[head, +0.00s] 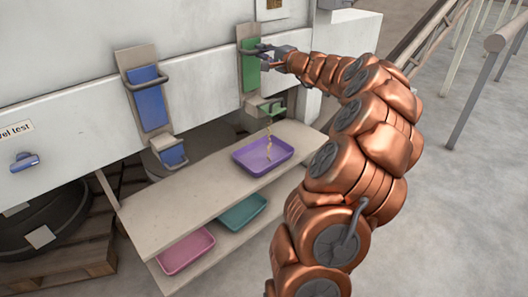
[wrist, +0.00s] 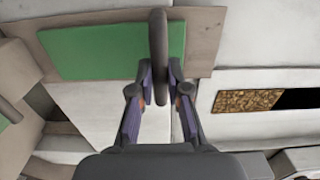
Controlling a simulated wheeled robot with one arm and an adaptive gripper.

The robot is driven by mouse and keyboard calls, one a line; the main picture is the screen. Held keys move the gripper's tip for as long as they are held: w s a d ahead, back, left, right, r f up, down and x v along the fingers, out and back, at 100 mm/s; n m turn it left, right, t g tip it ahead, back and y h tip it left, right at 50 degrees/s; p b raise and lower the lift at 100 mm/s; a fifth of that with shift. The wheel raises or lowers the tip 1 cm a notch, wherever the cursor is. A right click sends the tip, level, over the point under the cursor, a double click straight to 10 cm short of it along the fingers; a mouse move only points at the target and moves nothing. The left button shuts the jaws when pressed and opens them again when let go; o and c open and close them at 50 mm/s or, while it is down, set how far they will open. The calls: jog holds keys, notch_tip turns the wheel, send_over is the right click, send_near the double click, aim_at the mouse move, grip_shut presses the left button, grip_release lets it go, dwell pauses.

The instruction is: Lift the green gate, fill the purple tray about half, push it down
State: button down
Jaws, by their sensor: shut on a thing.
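The green gate (head: 250,72) is a green plate on a beige upright board on the machine front. It also shows in the wrist view (wrist: 105,50). My gripper (head: 274,56) is at the gate's grey bar handle (wrist: 158,45), with its two fingers (wrist: 161,80) closed around the bar. Below the gate is a green-fronted spout (head: 271,108). A thin stream of tan pellets (head: 268,138) falls from it into the purple tray (head: 250,168) on the upper shelf. The tray's floor looks mostly purple; the pellet level is too small to tell.
To the left, a blue gate (head: 150,105) has its own handle and blue spout (head: 173,155). A teal tray (head: 243,212) and a pink tray (head: 186,251) lie on the lower shelf. A sight window (wrist: 246,101) shows golden pellets. Rails (head: 484,80) stand at the right.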

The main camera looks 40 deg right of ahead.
jog(key=shift+r+p, duration=1.2)
jog(key=shift+r, duration=1.05)
dwell(5.8)
